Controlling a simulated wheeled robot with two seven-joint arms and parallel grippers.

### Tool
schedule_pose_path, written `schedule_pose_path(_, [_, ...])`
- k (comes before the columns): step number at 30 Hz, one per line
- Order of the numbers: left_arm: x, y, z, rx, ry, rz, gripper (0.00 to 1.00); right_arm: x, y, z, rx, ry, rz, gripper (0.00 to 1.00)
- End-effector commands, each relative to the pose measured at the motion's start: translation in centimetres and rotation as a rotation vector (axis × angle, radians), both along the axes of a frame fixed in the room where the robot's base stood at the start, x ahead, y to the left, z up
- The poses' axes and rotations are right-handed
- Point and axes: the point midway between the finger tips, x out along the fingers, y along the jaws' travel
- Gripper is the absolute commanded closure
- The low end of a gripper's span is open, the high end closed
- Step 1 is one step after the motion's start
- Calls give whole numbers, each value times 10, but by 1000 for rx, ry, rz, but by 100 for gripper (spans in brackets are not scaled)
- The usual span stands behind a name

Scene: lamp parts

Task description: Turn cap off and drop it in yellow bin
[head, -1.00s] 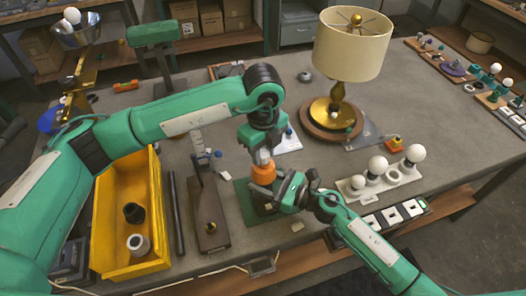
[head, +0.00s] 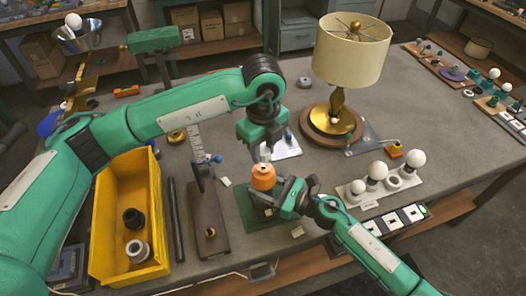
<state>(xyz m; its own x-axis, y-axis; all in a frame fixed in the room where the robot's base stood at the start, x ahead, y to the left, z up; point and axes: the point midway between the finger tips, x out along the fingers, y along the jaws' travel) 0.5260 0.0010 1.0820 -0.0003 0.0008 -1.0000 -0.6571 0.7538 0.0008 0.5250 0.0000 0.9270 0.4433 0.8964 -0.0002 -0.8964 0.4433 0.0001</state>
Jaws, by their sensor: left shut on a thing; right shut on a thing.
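The orange cap (head: 263,178) sits at the top of a mostly hidden dark part (head: 266,203) over a green mat (head: 246,196). My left gripper (head: 264,159) points down from above and is shut on the cap's top; its fingertips are small in the view. My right gripper (head: 279,198) comes from the right, just below the cap, and is shut on the dark part, covering much of it. The yellow bin (head: 104,215) stands open at the left, apart from both grippers. A black ring (head: 134,218) and a grey ring (head: 138,250) lie in it.
A brown stand (head: 208,220) and a dark rod (head: 177,220) lie between the mat and the bin. A lamp (head: 352,50) stands behind at the right. A tray of white bulbs (head: 377,172) is to the right.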

Motion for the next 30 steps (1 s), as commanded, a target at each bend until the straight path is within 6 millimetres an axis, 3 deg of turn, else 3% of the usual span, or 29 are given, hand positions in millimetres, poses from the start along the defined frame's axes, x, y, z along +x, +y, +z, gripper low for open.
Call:
schedule_pose_path(5, [0,0,22,1,-2,0,97,0,0,0,0,0,0,100])
schedule_pose_path(12, [0,0,25,1,-1,0,97,0,0,0,0,0,0,100])
schedule_pose_path(13, [0,0,25,1,-1,0,97,0,0,0,0,0,0,46])
schedule_pose_path(16, [0,0,25,1,-1,0,97,0,0,0,0,0,0,27])
schedule_pose_path(25, [0,0,24,1,-1,0,97,0,-1,0,0,0,0,27])
schedule_pose_path(30, [0,0,17,1,-1,0,97,-7,-15,-4,-2,1,-1,27])
